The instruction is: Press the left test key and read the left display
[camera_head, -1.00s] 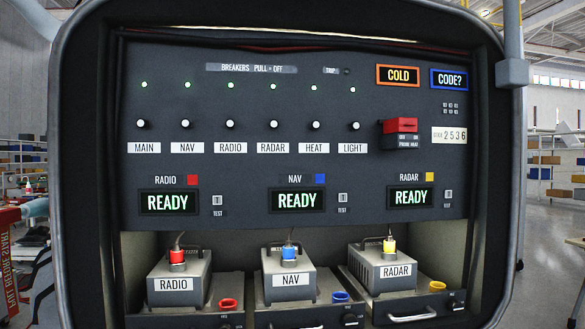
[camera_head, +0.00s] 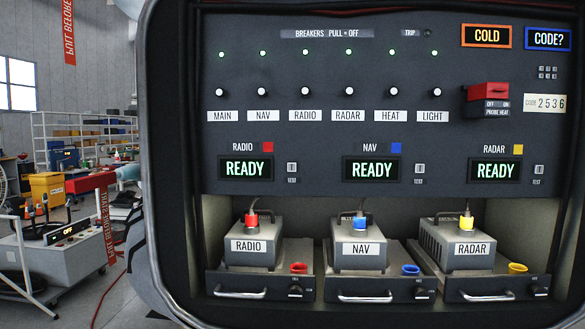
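The dark equipment panel (camera_head: 340,140) fills the middle and right of the head view. The left display (camera_head: 245,168), under the RADIO label and red square, reads READY in green. The left test key (camera_head: 292,168) is a small light switch just right of that display, above the word TEST. The NAV display (camera_head: 372,169) and the RADAR display (camera_head: 495,170) also read READY, each with its own test key to the right. My gripper is not in view.
RADIO (camera_head: 250,247), NAV (camera_head: 359,248) and RADAR (camera_head: 470,248) boxes sit in the bay below. Above are several breakers, a red guarded switch (camera_head: 487,91), a COLD sign (camera_head: 486,36) and a CODE? sign (camera_head: 548,39). A white cart (camera_head: 70,262) stands at left.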

